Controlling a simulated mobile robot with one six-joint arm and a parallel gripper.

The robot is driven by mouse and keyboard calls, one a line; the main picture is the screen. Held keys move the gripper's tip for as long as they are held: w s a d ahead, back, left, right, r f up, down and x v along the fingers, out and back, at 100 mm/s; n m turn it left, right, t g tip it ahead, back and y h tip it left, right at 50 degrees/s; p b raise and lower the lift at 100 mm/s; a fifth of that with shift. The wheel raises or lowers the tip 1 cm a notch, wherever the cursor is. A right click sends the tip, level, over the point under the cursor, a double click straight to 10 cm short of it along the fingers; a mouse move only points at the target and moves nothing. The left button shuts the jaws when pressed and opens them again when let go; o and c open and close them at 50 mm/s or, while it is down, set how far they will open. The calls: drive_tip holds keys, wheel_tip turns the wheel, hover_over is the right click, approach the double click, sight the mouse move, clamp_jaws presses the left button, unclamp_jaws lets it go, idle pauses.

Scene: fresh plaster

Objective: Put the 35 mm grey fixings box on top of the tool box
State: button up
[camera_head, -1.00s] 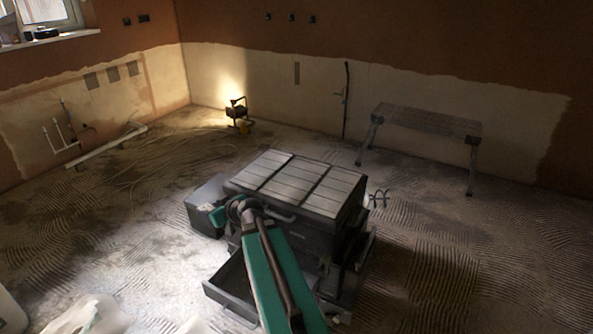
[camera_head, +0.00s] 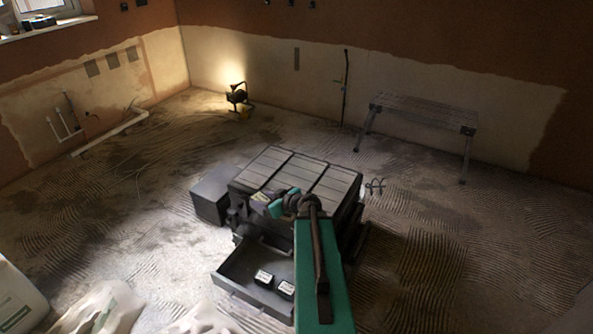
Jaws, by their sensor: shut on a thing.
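The tool box (camera_head: 334,182) is a large dark chest with a ribbed, panelled lid, standing in the middle of the floor. A drawer (camera_head: 234,281) is pulled out low at its front left. My gripper (camera_head: 268,200) is over the front left part of the lid, shut on a small box with a pale label (camera_head: 260,198), which I take to be the grey fixings box. My gripper hides part of it, and I cannot tell whether it touches the lid. Two small dark boxes with pale labels, one (camera_head: 264,277) left of the other (camera_head: 286,288), lie in the drawer.
A dark case (camera_head: 210,196) stands left of the tool box. A trestle platform (camera_head: 421,111) and a lit work lamp (camera_head: 238,97) are at the back. Pale bags (camera_head: 108,309) and a white container (camera_head: 18,297) are at lower left. The right floor is mostly clear.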

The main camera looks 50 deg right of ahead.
drive_tip(key=s+d+r+h+p, duration=0.1)
drive_tip(key=s+d+r+p, duration=0.1)
drive_tip(key=s+d+p, duration=0.1)
drive_tip(key=s+d+r+m+p, duration=0.1)
drive_tip(key=s+d+r+p, duration=0.1)
drive_tip(key=s+d+p, duration=0.2)
drive_tip(key=s+p, duration=0.2)
drive_tip(key=s, duration=0.1)
drive_tip(key=shift+s+d+r+h, duration=0.15)
drive_tip(key=shift+d+r+h, duration=0.1)
drive_tip(key=shift+h, duration=0.15)
drive_tip(key=shift+w+d+f+b, duration=0.15)
drive_tip(key=shift+w+f+b, duration=0.05)
drive_tip(key=shift+b, duration=0.95)
drive_tip(key=w+b, duration=0.1)
drive_tip(key=b, duration=0.3)
drive_tip(key=shift+d+b, duration=0.35)
drive_tip(key=shift+b, duration=0.05)
drive_tip(key=b, duration=0.7)
drive_tip(key=shift+w+d+f+b, duration=0.1)
drive_tip(key=shift+w+d+b, duration=0.25)
drive_tip(key=shift+b, duration=0.05)
